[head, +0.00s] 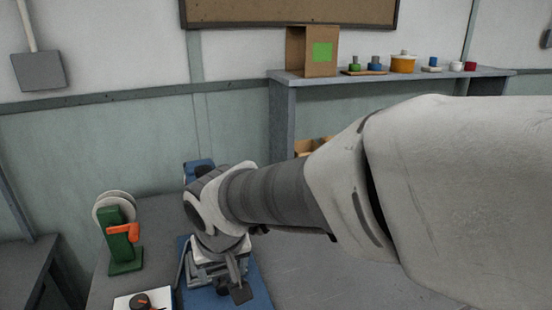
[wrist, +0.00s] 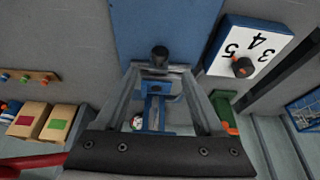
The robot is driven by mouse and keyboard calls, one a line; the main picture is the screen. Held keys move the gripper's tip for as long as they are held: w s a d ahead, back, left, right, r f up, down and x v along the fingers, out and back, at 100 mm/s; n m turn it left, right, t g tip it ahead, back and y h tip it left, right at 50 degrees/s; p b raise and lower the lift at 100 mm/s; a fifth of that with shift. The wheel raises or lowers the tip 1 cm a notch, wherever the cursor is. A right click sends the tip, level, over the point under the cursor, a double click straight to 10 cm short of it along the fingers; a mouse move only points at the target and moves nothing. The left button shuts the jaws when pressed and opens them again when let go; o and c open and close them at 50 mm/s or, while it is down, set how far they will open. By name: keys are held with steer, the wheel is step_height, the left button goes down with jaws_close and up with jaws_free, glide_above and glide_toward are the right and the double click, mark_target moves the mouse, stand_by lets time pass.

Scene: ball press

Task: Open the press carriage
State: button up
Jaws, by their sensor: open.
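The press shows in the wrist view as a blue frame (wrist: 153,118) seen between my fingers. A white and red ball-like item (wrist: 138,122) sits at its left side. A dark knob (wrist: 160,53) stands near the fingertips, and I cannot tell whether it touches them. My gripper (wrist: 160,70) is open, with a finger on either side of the knob. In the head view my arm hides most of the press. A blue part (head: 198,165) shows behind my wrist, and a blue mat (head: 256,288) lies below. The carriage's position is not clear.
A green stand with an orange handle (head: 121,240) is left of my gripper. A white numbered panel with a dial (wrist: 250,50) is close by. The back shelf (head: 400,78) holds a cardboard box (head: 297,52) and pots. The grey table right of the mat looks clear.

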mark_target(224, 287)
steer(key=b+x, duration=0.2)
steer(key=x, duration=0.7)
steer(key=shift+w+f+b, duration=0.15)
steer(key=shift+f+b, duration=0.05)
steer(key=shift+b, duration=0.1)
jaws_close()
stand_by(0.9)
